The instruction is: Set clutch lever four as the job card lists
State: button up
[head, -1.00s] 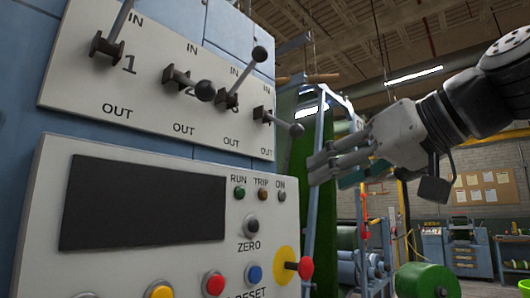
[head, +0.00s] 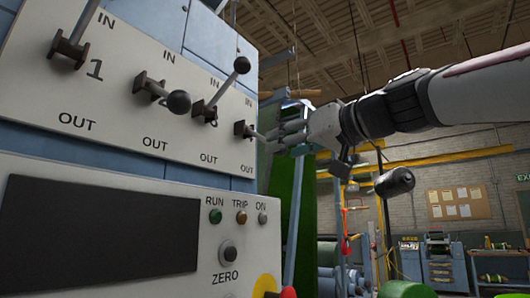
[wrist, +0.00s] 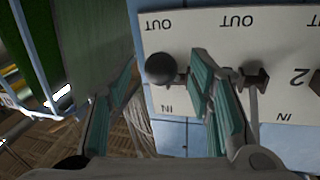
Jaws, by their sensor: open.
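Clutch lever four (head: 243,129) is the rightmost lever on the white panel. Its rod sticks out toward my gripper, roughly midway between IN and OUT, and its knob is hidden behind the fingers in the head view. In the wrist view, which is upside down, its dark round knob (wrist: 160,68) shows between the open fingers, against the panel. My gripper (head: 284,138) is open at the lever's end; I cannot tell whether a finger touches it. No readable job card is in view.
Lever three (head: 241,65) stands up toward IN close by; its bracket (wrist: 257,78) is beside my right finger in the wrist view. Lever two's knob (head: 178,103) sticks outward; lever one (head: 72,45) points up. A dark display (head: 100,228) and buttons sit below.

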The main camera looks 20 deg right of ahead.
aim_at(263, 139)
jog(key=shift+x, duration=1.35)
jog(key=shift+c, duration=0.2)
grip_shut()
